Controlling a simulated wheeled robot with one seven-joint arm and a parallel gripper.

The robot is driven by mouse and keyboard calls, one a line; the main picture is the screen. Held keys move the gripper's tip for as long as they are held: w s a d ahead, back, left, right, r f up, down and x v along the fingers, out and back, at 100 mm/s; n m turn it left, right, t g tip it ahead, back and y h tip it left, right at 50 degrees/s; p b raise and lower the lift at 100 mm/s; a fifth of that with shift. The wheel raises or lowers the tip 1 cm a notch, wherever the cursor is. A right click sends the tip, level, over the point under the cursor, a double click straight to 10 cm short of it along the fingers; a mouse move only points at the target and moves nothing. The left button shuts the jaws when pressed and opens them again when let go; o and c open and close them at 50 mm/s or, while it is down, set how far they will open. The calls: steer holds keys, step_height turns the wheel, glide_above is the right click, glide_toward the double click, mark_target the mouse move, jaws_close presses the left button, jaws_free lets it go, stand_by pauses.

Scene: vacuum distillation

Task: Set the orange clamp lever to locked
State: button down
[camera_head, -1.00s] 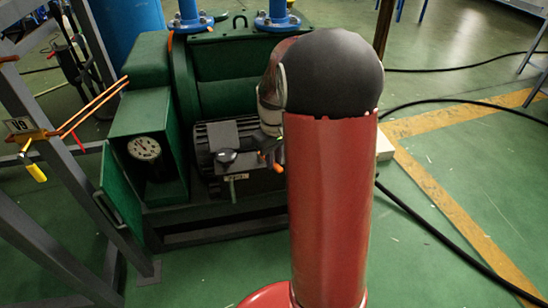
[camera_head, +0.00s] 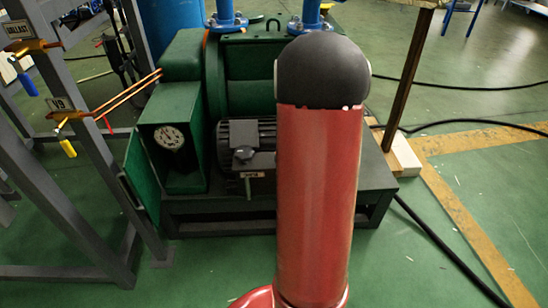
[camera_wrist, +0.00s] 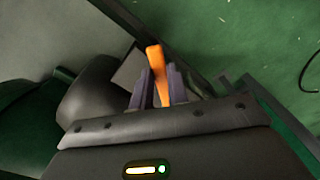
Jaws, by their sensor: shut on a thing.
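The orange clamp lever (camera_wrist: 154,58) shows in the wrist view as a short orange bar standing up between the fingers of my gripper (camera_wrist: 160,88). The two dark fingers are shut on its lower part, and its upper end sticks out past them. The base of the lever is hidden by the fingers and the gripper body. In the head view my own red arm link covers my gripper and the lever. I cannot tell from these views whether the lever is locked.
A green pump unit (camera_head: 183,100) with a dial gauge (camera_head: 169,138) and a dark motor (camera_head: 245,140) stands behind my arm. A grey frame (camera_head: 75,115) with handled valves is at the left.

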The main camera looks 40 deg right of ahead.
steer(key=d+n, duration=0.1)
steer(key=n, duration=0.1)
steer(key=w+d+n, duration=0.1)
steer(key=n, duration=0.1)
steer(key=shift+w+p, duration=0.15)
steer(key=shift+p, duration=0.2)
steer(key=shift+w+d+n+p, duration=0.15)
steer(key=shift+w+d+n, duration=0.15)
steer(key=shift+n, duration=0.45)
steer(key=shift+w+d+n+p, duration=0.2)
steer(key=shift+w+n, duration=0.1)
steer(key=shift+n, duration=0.45)
steer(key=c, duration=1.4)
jaws_free()
steer(key=shift+o, duration=0.2)
steer(key=shift+r, duration=0.1)
step_height(320, 180, up, 8)
steer(key=shift+f, duration=0.2)
